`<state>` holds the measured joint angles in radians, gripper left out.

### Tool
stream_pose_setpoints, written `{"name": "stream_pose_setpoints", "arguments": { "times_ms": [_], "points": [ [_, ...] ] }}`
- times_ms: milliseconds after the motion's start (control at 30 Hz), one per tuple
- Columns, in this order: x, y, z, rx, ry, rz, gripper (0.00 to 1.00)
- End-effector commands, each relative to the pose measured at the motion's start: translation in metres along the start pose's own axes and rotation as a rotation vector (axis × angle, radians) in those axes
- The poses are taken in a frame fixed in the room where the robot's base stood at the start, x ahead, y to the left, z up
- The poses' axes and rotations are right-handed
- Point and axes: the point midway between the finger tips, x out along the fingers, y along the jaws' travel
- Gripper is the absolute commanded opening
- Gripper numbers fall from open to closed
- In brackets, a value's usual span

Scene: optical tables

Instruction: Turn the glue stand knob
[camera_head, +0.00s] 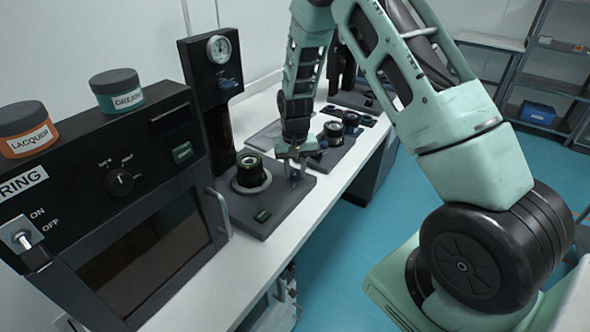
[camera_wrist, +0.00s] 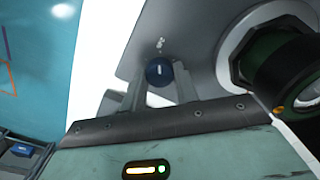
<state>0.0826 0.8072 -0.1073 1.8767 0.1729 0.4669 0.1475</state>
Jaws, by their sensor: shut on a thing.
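The glue stand (camera_head: 278,208) is a dark grey base on the white bench, with a round black holder (camera_head: 250,170) on it and a column with a dial behind. In the wrist view the small dark blue knob (camera_wrist: 159,71) with a pale mark shows between the fingertips of my gripper (camera_wrist: 158,82). My gripper is shut on the knob, one finger on each side. In the head view my gripper (camera_head: 295,160) reaches down at the right of the round holder, and its fingers mostly hide the knob. The holder (camera_wrist: 290,70) also shows large at the right of the wrist view.
A black oven (camera_head: 150,245) with a handle stands left of the stand, with lacquer (camera_head: 27,130) and green (camera_head: 117,90) jars on top. Another dark stand (camera_head: 335,150) is close behind my gripper. The bench front edge is near, with open blue floor beyond.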

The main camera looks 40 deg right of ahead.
Motion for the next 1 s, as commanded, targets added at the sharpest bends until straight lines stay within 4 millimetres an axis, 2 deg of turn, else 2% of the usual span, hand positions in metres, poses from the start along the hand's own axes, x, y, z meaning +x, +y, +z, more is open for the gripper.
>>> {"name": "stream_pose_setpoints", "arguments": {
  "times_ms": [600,633,700,1000],
  "points": [
    [-0.0013,-0.0001,-0.0014,0.045,0.004,-0.001,0.07],
    [-0.0013,-0.0001,-0.0014,0.045,0.004,-0.001,0.33],
    [-0.0012,0.0,-0.0013,0.045,0.004,-0.001,0.52],
    [-0.0013,0.0,-0.0006,0.044,0.002,0.0,0.52]
  ]
}}
